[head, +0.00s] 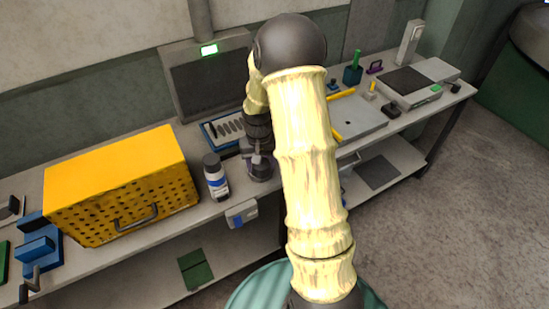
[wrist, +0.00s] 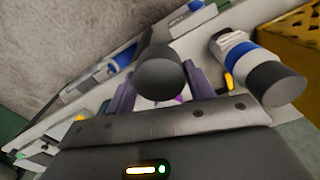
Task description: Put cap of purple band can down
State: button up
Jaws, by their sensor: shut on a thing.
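My gripper (wrist: 160,84) is shut on a dark grey round cap (wrist: 158,73), which sits between its two purple-grey fingers in the wrist view. Small patches of white and purple (wrist: 180,99) show just behind the cap, between the fingers. They may be the purple band can, but most of that is hidden, and I cannot tell whether the cap touches it. In the head view my gripper (head: 259,160) is low over the bench, right of a white can with a blue band and dark cap (head: 216,178). That blue band can also shows in the wrist view (wrist: 236,52).
A yellow perforated box (head: 120,185) stands left of the blue band can. A blue slotted tray (head: 222,131) lies behind my gripper, before a dark panel (head: 212,80). A grey plate (head: 355,117) and a scale-like device (head: 410,86) are to the right. The bench's front edge is close.

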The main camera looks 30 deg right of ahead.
jog(key=a+f+n, duration=0.1)
jog(key=a+f, duration=0.2)
jog(key=f, duration=0.2)
jog(key=a+f+n, duration=0.1)
jog(key=a+f, duration=0.2)
jog(key=f, duration=0.2)
jog(key=s+a+f+n, duration=0.1)
jog(key=a+f, duration=0.2)
jog(key=f, duration=0.1)
jog(key=shift+f, duration=0.4)
jog(key=shift+a, duration=0.15)
